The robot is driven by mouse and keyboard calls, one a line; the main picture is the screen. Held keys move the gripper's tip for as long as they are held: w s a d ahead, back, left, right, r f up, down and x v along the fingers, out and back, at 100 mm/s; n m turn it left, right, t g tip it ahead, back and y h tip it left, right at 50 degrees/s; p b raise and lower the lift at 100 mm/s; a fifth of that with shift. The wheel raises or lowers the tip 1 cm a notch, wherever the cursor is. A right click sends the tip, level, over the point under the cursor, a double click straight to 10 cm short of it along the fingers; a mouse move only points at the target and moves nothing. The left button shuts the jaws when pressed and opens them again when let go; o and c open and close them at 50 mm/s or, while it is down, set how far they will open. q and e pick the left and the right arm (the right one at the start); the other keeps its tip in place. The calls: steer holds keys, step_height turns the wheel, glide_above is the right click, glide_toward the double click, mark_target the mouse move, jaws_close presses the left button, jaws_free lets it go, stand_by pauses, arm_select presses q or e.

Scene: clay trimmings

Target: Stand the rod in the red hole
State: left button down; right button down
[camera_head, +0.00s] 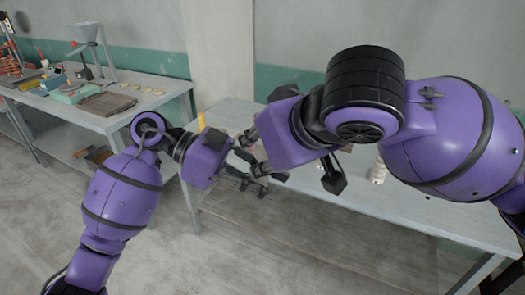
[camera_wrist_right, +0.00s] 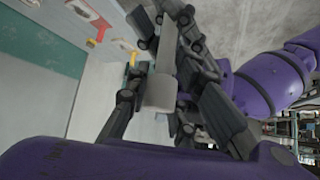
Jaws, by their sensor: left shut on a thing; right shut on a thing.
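A pale grey rod (camera_wrist_right: 158,92) shows in the right wrist view between the fingers of my right gripper (camera_wrist_right: 157,112). My right gripper is shut on it. The dark fingers of my left gripper (camera_wrist_right: 163,28) are close by, at the rod's upper end in that view, and are shut on it too. In the head view, my left gripper (camera_head: 250,178) and right gripper (camera_head: 256,152) meet above the table, and they hide most of the rod. A red patch (camera_wrist_right: 100,28) shows at the top of the wrist view; I cannot tell whether it is the red hole.
A grey table (camera_head: 400,207) lies under my grippers. A yellow upright piece (camera_head: 201,121) stands at its left end and a white ridged piece (camera_head: 378,170) toward the right. A second bench (camera_head: 150,112) at the left holds tools and trays. My right arm covers much of the table.

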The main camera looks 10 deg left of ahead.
arm_select(q)
steer(key=c, duration=1.6)
jaws_free()
steer(key=shift+c, duration=0.2)
